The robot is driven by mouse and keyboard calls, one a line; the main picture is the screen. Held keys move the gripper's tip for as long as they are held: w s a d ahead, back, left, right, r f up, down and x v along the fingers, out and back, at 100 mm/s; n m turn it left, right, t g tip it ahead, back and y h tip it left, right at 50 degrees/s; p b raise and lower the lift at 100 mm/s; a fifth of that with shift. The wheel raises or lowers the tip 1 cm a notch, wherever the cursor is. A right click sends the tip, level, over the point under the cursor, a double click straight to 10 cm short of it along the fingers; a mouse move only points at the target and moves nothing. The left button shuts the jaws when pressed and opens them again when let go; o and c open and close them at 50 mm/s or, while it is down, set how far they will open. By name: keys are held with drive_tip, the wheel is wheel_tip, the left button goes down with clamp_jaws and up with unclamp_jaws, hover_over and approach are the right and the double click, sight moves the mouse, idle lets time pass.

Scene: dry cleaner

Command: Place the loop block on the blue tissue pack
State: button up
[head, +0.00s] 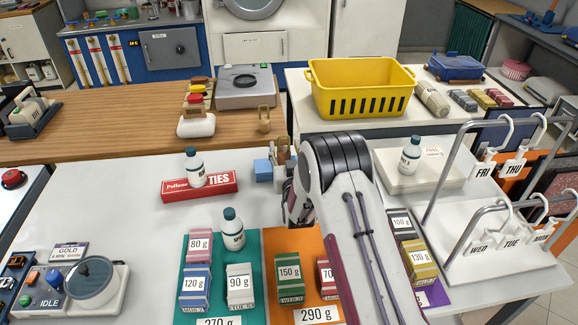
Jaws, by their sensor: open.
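A small tan block with a loop on top, which looks like the loop block (264,124), stands on the wooden counter near its right end.
Several other striped packs stand on the green mat (213,251) and orange mat (277,242). A red box (200,187), white bottles (232,229) and a small blue box (263,170) stand near. A yellow basket (361,76) is behind; a metal rack (455,178) stands right. The left middle of the table is clear.

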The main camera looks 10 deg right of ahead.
drive_tip(key=s, duration=0.8)
drive_tip(key=shift+s, duration=0.15)
drive_tip(key=shift+d, duration=0.1)
drive_tip(key=shift+r, duration=0.1)
idle(0.7)
drive_tip(key=s+d+r+g, duration=0.2)
drive_tip(key=s+r+g, duration=0.1)
drive_tip(key=s+r, duration=0.4)
drive_tip(key=s+d+r+g, duration=0.1)
drive_tip(key=s+r+g, duration=0.25)
drive_tip(key=r, duration=0.55)
drive_tip(key=s+d+r+g, duration=0.1)
drive_tip(key=s+d+g, duration=0.1)
drive_tip(key=s, duration=1.6)
drive_tip(key=s+d+r+g, duration=0.1)
drive_tip(key=s+g, duration=0.3)
drive_tip(key=s, duration=1.5)
drive_tip(key=shift+d, duration=0.85)
drive_tip(key=shift+s, duration=0.1)
